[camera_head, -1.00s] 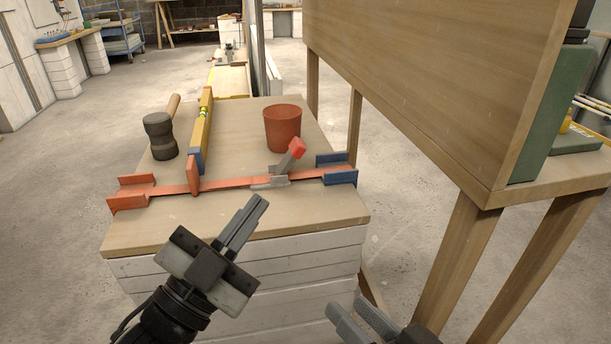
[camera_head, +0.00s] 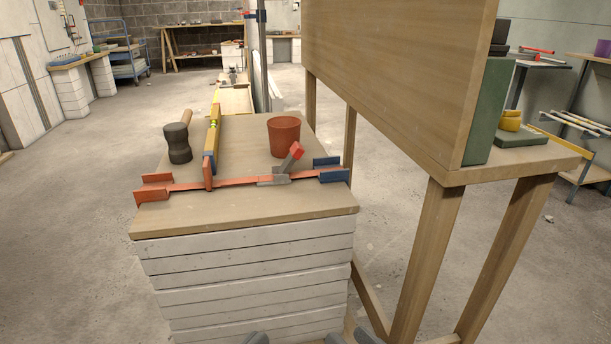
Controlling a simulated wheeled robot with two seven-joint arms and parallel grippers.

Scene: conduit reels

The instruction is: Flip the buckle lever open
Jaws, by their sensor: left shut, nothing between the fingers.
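An orange strap (camera_head: 240,182) lies across the front of the wooden worktop. Its grey buckle (camera_head: 272,180) sits right of the middle. The buckle lever (camera_head: 290,160) has a red tip and slants up to the right from the buckle. An orange end bracket (camera_head: 154,189) is at the strap's left end and a blue one (camera_head: 330,170) at its right end. My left gripper (camera_head: 257,338) shows only its tips at the bottom edge, shut and empty. My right gripper (camera_head: 350,338) shows its tips, apart, farther right. Both are well in front of the buckle and touch nothing visible.
A terracotta pot (camera_head: 284,136) stands just behind the lever. A tall wooden panel (camera_head: 400,75) on a bench (camera_head: 500,168) stands close on the right.

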